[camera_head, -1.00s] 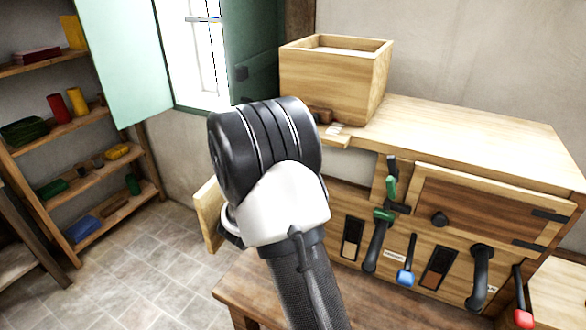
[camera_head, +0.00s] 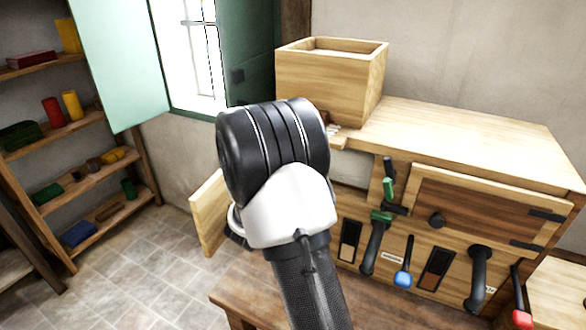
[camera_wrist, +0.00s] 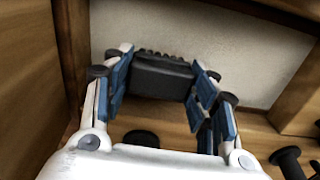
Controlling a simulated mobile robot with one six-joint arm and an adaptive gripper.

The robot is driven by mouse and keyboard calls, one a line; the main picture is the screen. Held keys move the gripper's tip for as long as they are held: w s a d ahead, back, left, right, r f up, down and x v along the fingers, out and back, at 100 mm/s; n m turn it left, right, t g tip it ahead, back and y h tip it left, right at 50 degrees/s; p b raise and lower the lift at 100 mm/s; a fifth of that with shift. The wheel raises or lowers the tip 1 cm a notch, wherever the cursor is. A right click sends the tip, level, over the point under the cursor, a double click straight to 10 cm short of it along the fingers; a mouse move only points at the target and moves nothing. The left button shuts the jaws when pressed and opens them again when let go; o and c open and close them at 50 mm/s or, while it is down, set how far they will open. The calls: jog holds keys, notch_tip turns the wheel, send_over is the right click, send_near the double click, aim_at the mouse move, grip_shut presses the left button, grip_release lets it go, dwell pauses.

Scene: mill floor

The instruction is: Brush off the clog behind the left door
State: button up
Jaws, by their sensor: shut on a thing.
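In the wrist view my gripper (camera_wrist: 163,82) is shut on a black brush (camera_wrist: 160,76), whose dark bristles point away from me. The brush is in front of a pale, grainy surface (camera_wrist: 235,50) framed by wooden walls. I cannot tell whether any of that surface is the clog or whether the bristles touch it. In the head view the left door (camera_head: 208,213) of the wooden cabinet (camera_head: 470,130) stands open, swung out to the left. My arm covers most of the left opening, my gripper and the brush there.
The right door (camera_head: 485,212) is closed, with a black knob. Below are several levers, including a blue-tipped one (camera_head: 403,276) and a red-tipped one (camera_head: 522,318). An open wooden box (camera_head: 325,85) sits on top. Shelves (camera_head: 90,158) stand left; the tiled floor (camera_head: 150,265) between is clear.

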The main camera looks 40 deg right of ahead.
jog(key=shift+s+d+b, duration=0.15)
jog(key=shift+s+d, duration=0.1)
jog(key=shift+s, duration=0.35)
jog(key=shift+s+d+b, duration=0.15)
jog(key=shift+s+d, duration=0.05)
jog(key=shift+s, duration=0.35)
jog(key=shift+w+a+r, duration=0.1)
jog(key=shift+w+a, duration=0.1)
jog(key=shift+w, duration=0.45)
jog(key=shift+w+a+f, duration=0.1)
jog(key=shift+w+a, duration=0.15)
jog(key=shift+w, duration=0.4)
jog(key=shift+w+a+r, duration=0.1)
jog(key=shift+w+a, duration=0.1)
jog(key=shift+w, duration=0.45)
jog(key=shift+v, duration=2.95)
jog(key=shift+b+v, duration=0.3)
jog(key=shift+v, duration=1.15)
